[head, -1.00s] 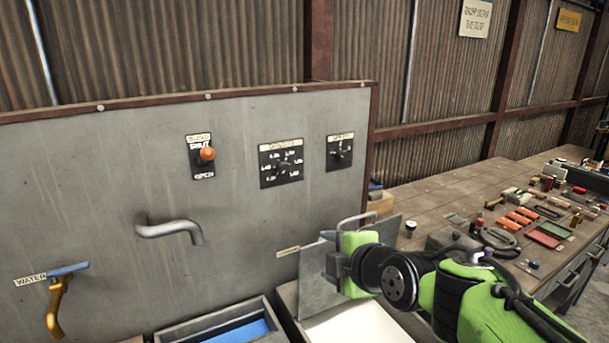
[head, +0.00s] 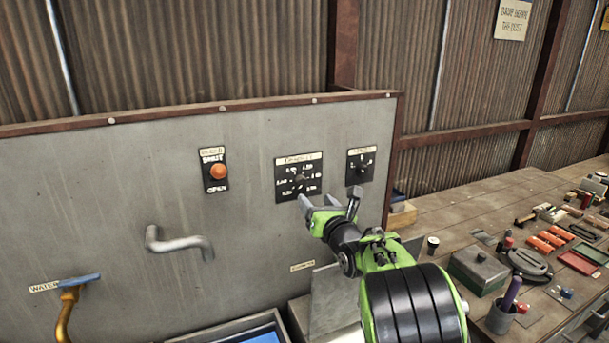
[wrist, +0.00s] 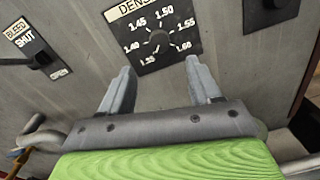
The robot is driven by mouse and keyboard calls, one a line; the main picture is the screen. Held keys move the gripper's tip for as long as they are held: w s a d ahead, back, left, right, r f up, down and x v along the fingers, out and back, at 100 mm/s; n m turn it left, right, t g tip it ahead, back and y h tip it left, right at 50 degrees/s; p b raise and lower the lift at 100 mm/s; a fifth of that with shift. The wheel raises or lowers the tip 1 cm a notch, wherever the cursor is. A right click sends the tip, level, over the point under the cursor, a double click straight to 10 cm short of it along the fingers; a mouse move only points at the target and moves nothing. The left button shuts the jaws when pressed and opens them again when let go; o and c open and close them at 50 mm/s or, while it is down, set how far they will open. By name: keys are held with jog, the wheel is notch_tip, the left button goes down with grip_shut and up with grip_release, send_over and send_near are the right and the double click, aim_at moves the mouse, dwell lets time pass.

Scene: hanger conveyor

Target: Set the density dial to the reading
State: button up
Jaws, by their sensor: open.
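The density dial (head: 299,179) is a black square plate on the grey panel with a small dark knob and a ring of white numbers. In the wrist view the dial (wrist: 158,40) shows marks from 1.35 to 1.60, with 1.50 near the top; I cannot tell for sure where its pointer sits. My gripper (head: 330,197) is open and empty, just in front of and below the dial. In the wrist view its two fingertips (wrist: 159,67) are spread below the dial's plate, with the knob between and beyond them. No reading is legible elsewhere.
Left of the dial is the bleed control (head: 215,171) with an orange knob, marked SHUT and OPEN. A smaller black dial (head: 361,165) is close on the right. A cluttered bench (head: 470,205) stands right.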

aim_at(302, 185)
jog(key=p+x, duration=0.3)
jog(key=x, duration=0.6)
jog(key=shift+w+p, duration=0.1)
jog(key=shift+p, duration=0.2)
jog(key=shift+c, duration=0.3)
jog(key=c, duration=1)
jog(key=shift+f+m+b, duration=0.1)
jog(key=shift+m+b, duration=0.2)
jog(key=shift+b, duration=0.25)
